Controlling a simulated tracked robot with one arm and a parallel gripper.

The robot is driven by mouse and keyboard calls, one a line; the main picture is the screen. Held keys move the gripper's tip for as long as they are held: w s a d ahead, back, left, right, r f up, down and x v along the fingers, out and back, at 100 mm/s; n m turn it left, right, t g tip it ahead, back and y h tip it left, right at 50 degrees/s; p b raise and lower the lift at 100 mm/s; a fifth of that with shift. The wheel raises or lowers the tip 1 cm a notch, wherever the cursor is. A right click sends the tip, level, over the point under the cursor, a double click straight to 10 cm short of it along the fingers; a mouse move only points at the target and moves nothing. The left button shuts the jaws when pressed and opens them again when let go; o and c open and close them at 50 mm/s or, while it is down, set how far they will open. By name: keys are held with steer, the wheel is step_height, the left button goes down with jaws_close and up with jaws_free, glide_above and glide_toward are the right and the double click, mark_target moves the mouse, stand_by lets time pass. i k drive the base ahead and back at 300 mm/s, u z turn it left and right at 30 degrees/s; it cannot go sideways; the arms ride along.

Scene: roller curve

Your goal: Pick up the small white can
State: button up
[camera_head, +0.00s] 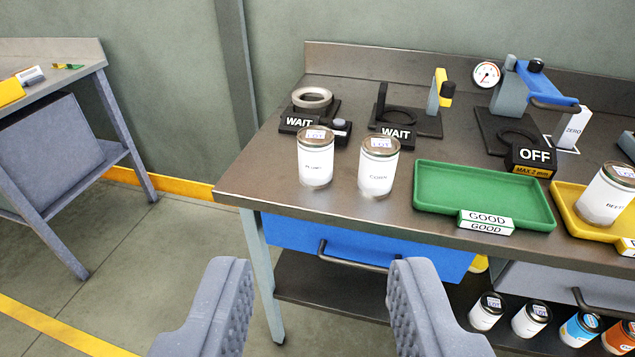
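My gripper (318,305) is open and empty, in front of and below the bench's near edge. A white can (316,163) with a grey lid stands upright on the bench at the left. A third white can (604,200) stands in the yellow tray (575,222) at the right. Two small white cans (486,312) (530,320) stand on the lower shelf. I cannot tell which can is the small one.
The metal bench (270,165) carries an empty green tray (430,180) marked GOOD. Fixtures with WAIT signs (299,122) and an OFF sign (534,155) stand behind. A blue drawer (300,235) hangs below. Another table (80,60) stands left, with open floor between.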

mark_target(315, 144)
steer(key=z, duration=0.2)
steer(key=i, duration=1.15)
steer(key=u, duration=0.3)
